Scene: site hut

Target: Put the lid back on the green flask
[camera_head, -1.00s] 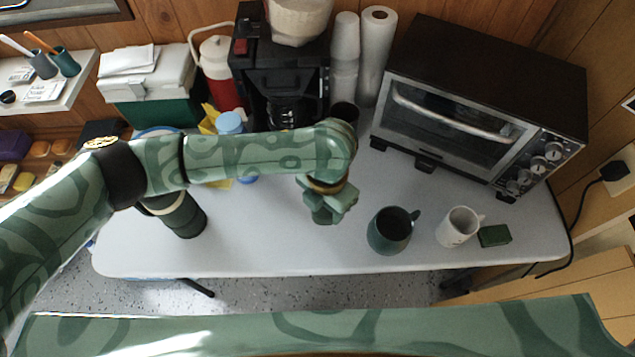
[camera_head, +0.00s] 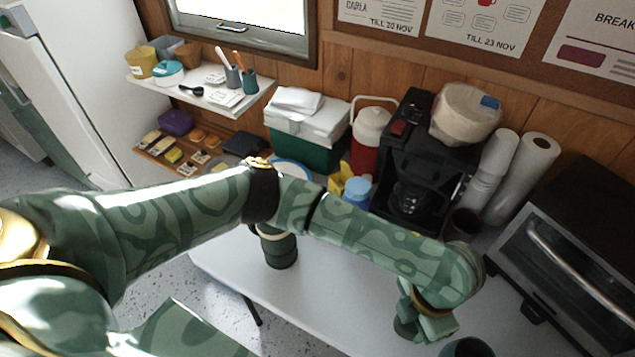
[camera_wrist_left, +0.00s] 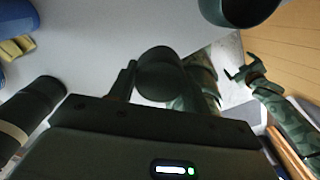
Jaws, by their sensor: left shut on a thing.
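The green flask (camera_head: 278,250) is a dark green cylinder with a cream band, standing near the table's left part; my left arm hides its top. It also shows at the left of the left wrist view (camera_wrist_left: 32,112). My left gripper (camera_head: 424,325) is shut on the lid (camera_wrist_left: 160,75), a dark green round piece between its fingers. In the head view, the lid (camera_head: 405,327) shows just below the gripper, above the table and well right of the flask. My right gripper (camera_wrist_left: 238,70) shows in the left wrist view, open and empty, away from the table.
A green mug (camera_head: 467,348) stands close to the left gripper, at the picture's bottom edge. Behind are a blue-lidded container (camera_head: 357,191), a coffee maker (camera_head: 410,165), a red jug (camera_head: 368,140) and a toaster oven (camera_head: 570,250). The white table (camera_head: 330,290) is clear between flask and gripper.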

